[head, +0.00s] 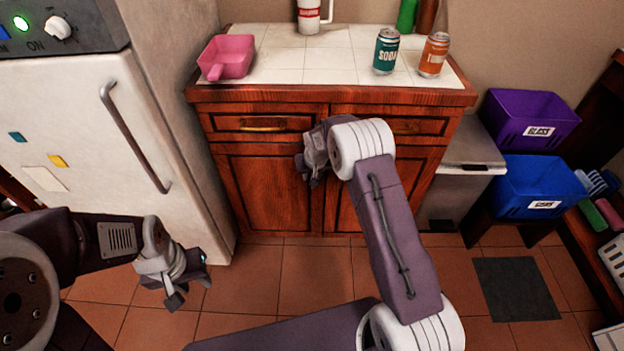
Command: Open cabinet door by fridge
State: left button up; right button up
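The wooden cabinet (265,183) stands just right of the white fridge (80,130). Its left door appears closed, with the right door (345,208) beside it partly hidden behind my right arm. Two drawers sit above the doors; the left drawer has a brass handle (262,128). My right gripper (308,172) is in front of the cabinet, over the left door's upper right part. I cannot tell whether it touches the door or whether its fingers are open. My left gripper (178,290) hangs low over the floor in front of the fridge, and its finger gap is unclear.
The tiled counter holds a pink pan (228,57), a green soda can (386,52) and an orange can (433,55). A grey bin (468,165), a purple box (525,120) and a blue box (540,187) stand at right. The tiled floor before the cabinet is clear.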

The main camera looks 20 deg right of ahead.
jog(key=shift+w+f, duration=0.3)
jog(key=shift+f, duration=0.35)
grip_shut()
dwell(1.0)
